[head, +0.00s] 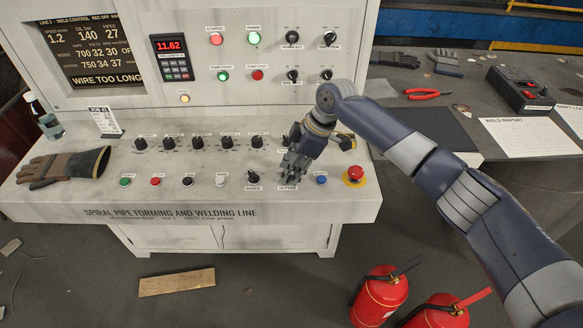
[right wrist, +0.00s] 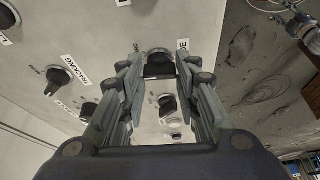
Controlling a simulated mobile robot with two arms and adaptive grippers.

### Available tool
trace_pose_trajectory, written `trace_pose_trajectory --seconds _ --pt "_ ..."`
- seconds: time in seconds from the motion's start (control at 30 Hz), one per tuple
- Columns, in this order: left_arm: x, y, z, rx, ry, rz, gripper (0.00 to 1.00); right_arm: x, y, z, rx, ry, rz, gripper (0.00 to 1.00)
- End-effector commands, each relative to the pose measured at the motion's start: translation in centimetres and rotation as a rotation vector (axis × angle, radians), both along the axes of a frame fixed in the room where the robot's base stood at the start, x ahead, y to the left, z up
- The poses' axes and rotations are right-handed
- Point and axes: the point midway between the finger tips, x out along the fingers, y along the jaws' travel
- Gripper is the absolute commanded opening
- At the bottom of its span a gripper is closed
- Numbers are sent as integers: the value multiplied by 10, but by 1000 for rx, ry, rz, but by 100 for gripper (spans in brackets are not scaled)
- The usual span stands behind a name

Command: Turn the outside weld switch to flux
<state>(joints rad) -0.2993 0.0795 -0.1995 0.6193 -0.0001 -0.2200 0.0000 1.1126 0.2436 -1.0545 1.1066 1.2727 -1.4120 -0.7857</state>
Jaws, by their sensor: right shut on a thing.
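My right gripper (head: 290,175) reaches down onto the sloping desk of the control console (head: 80,200), at the right part of its front row. In the right wrist view its fingers (right wrist: 158,80) are shut on a black switch knob (right wrist: 159,65). Another black switch (head: 253,177) stands just left of my gripper. The held knob's setting cannot be read. My left gripper is out of view.
A blue button (head: 321,180) and a red emergency stop (head: 355,174) sit close to the right of my gripper. Several black knobs (head: 198,143) line the desk behind. A glove (head: 62,168) lies at left. Fire extinguishers (head: 380,295) stand on the floor.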

Motion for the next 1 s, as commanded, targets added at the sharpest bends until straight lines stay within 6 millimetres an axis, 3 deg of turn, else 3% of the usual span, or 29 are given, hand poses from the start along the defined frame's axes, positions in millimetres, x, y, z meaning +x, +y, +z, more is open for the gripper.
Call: trace_pose_trajectory --seconds 0.7,0.73,0.8,1.0 --pt "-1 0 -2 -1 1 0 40 0 0 -1 -2 1 82 6" --pt "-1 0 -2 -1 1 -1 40 0 0 -1 -2 1 82 37" --pt "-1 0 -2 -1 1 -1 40 0 0 -1 -2 1 82 50" --pt "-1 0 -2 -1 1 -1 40 1 0 0 -1 0 81 50"
